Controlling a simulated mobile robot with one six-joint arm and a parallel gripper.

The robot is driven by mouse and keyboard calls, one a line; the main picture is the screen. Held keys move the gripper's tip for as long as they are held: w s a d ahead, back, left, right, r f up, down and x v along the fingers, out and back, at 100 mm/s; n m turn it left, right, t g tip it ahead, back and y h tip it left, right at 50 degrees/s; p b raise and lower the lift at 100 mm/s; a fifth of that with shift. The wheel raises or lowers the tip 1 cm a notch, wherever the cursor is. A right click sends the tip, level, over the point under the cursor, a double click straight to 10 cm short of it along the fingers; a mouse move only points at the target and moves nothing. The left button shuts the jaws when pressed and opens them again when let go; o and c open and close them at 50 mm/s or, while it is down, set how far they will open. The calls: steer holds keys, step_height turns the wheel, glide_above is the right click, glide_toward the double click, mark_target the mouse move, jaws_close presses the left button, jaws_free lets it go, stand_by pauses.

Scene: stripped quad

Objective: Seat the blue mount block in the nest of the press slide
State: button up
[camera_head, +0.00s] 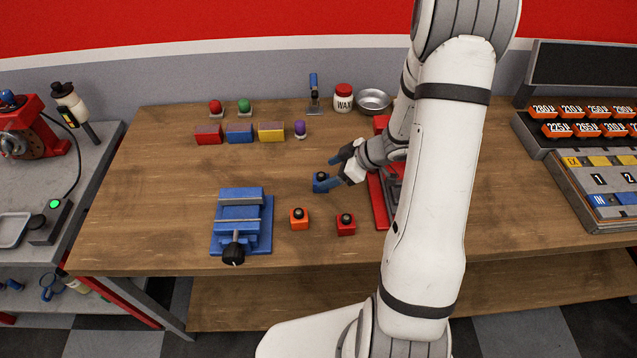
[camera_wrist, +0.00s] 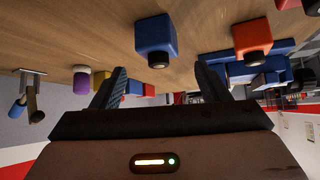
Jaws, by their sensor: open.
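The blue mount block (camera_head: 320,183), with a dark round knob, stands on the wooden bench left of the press. In the wrist view the blue mount block (camera_wrist: 155,36) is just ahead of the fingertips, in line with the gap. My gripper (camera_head: 333,171) is open and empty, close to the block; in the wrist view the two fingers (camera_wrist: 160,82) are spread, with nothing between them. The red press (camera_head: 378,206) is mostly hidden behind my arm. Its slide and nest cannot be made out.
An orange block (camera_head: 299,219) and a red block (camera_head: 346,224) stand nearby, towards the front edge. A blue vise (camera_head: 241,222) is at the left. Coloured blocks (camera_head: 239,134), a wax jar (camera_head: 343,98) and a metal bowl (camera_head: 373,101) stand along the back. The bench's left middle is clear.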

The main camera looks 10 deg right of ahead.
mark_target(322, 176)
steer(key=x, duration=0.4)
steer(key=shift+w+a+f, duration=0.15)
steer(key=shift+f, duration=0.05)
steer(key=shift+c, duration=0.2)
steer(key=c, duration=1.3)
